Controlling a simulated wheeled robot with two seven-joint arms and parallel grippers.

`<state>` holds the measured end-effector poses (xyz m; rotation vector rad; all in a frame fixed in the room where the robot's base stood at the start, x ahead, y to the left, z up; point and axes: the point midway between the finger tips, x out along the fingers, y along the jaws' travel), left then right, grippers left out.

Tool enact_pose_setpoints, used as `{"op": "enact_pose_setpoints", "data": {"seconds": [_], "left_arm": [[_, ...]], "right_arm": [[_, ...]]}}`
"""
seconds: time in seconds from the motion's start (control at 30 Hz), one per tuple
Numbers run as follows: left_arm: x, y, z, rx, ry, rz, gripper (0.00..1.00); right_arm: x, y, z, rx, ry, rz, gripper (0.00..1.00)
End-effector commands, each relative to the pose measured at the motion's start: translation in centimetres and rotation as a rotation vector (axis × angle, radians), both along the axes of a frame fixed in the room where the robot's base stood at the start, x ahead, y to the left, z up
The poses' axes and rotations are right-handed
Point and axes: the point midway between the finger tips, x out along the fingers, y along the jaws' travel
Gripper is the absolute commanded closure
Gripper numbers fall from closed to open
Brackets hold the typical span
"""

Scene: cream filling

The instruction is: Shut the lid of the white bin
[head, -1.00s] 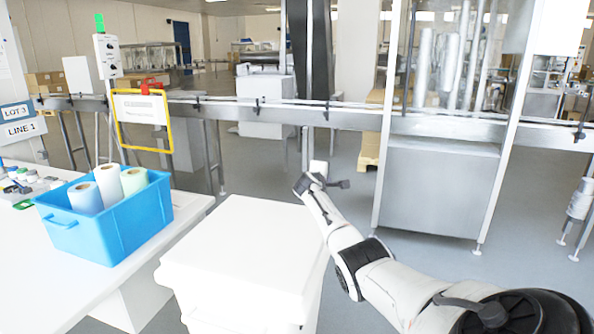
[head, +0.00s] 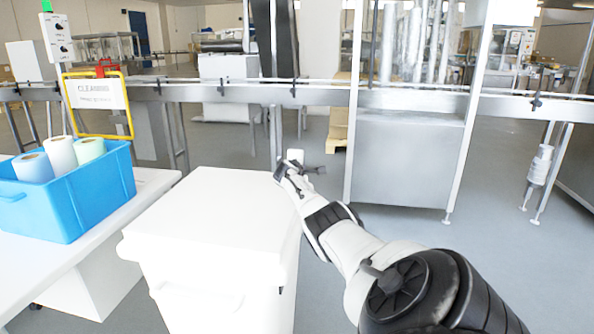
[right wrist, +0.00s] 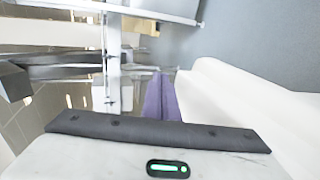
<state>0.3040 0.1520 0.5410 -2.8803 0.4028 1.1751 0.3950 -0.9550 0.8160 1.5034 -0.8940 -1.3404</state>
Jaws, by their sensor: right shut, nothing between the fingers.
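The white bin (head: 220,300) stands at the lower middle of the head view. Its white lid (head: 205,215) lies flat across the top and looks down, with no visible gap. My right gripper (head: 299,166) is at the lid's far right corner in the head view; whether it touches cannot be told. In the right wrist view its purple fingers (right wrist: 161,97) are together and empty, beside a white surface (right wrist: 235,110) that appears to be the bin. My left gripper is not in view.
A white table (head: 150,190) with a blue crate (head: 100,200) holding rolls stands left of the bin. A conveyor (head: 230,92) and a steel machine (head: 408,160) stand behind. A yellow-framed sign (head: 97,95) hangs there. Grey floor (head: 480,250) is clear at the right.

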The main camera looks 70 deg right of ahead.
Motion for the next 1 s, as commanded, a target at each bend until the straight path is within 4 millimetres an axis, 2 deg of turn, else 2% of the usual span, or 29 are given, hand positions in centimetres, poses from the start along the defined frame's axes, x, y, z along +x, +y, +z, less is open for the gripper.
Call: {"op": "enact_pose_setpoints", "data": {"seconds": [0.03,0.27,0.43,0.7,1.0], "left_arm": [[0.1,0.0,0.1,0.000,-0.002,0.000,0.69],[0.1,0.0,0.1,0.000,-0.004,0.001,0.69],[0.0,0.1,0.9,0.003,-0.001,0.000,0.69],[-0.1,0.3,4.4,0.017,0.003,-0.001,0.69],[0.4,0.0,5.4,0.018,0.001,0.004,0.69]], "right_arm": [[0.0,0.1,-0.6,0.007,0.005,-0.001,1.00],[0.0,0.2,-0.7,0.010,0.007,-0.001,1.00],[0.0,0.3,0.3,0.010,0.007,0.000,1.00],[0.4,0.4,5.4,0.000,0.002,0.004,1.00],[0.4,0.3,11.7,-0.004,-0.002,0.004,1.00]]}}
